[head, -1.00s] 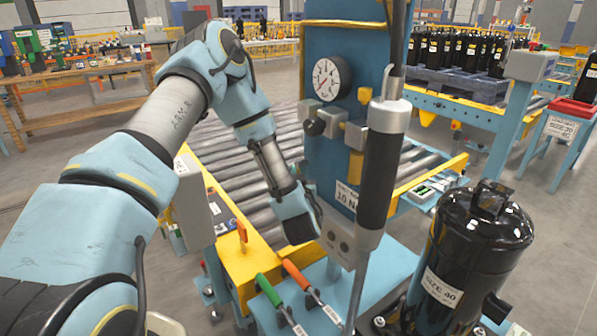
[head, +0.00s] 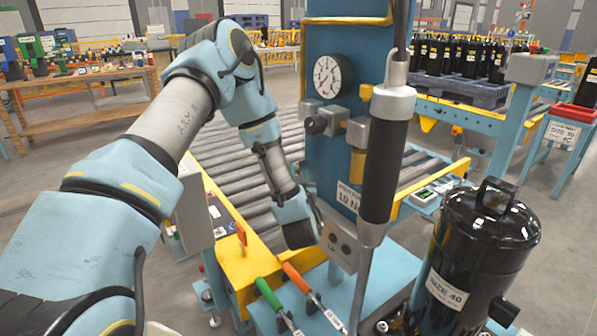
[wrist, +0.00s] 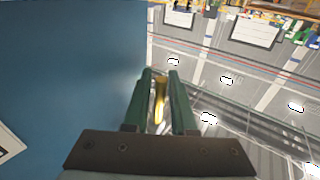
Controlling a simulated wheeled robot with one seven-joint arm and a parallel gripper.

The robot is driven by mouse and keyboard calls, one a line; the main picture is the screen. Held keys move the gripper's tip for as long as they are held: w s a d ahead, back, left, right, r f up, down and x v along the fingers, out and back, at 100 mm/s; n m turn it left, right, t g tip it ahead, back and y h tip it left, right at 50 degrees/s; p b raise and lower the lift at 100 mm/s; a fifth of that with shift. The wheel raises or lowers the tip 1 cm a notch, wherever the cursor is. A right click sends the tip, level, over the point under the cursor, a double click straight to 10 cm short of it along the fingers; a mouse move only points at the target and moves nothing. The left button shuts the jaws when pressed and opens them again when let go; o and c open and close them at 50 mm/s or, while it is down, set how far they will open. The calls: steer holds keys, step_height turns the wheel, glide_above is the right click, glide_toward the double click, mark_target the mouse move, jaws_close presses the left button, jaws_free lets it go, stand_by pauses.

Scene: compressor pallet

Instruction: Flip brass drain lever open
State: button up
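The brass lever (wrist: 160,100) shows in the wrist view as a narrow upright yellow piece between the two green fingers of my gripper (wrist: 160,73). The fingers stand apart, with a slight gap seen beside the lever, so contact is not clear. The blue column (wrist: 70,70) fills the left of the wrist view, and in the head view the blue column (head: 335,40) carries a gauge and brass fittings. In the head view my arm reaches down to the column's left side; my fingers and the lever are hidden there.
A pressure gauge (head: 332,76) and a grey box (head: 340,243) are on the column. A hanging black-handled tool (head: 386,165) is in front. Green (head: 268,293) and orange (head: 297,280) handled tools lie below. A black compressor (head: 480,250) stands right; a roller conveyor (head: 235,165) lies behind.

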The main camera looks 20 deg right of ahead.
steer(key=b+v, duration=0.4)
steer(key=v, duration=0.6)
steer(key=shift+s+b, duration=0.35)
steer(key=shift+a, duration=0.15)
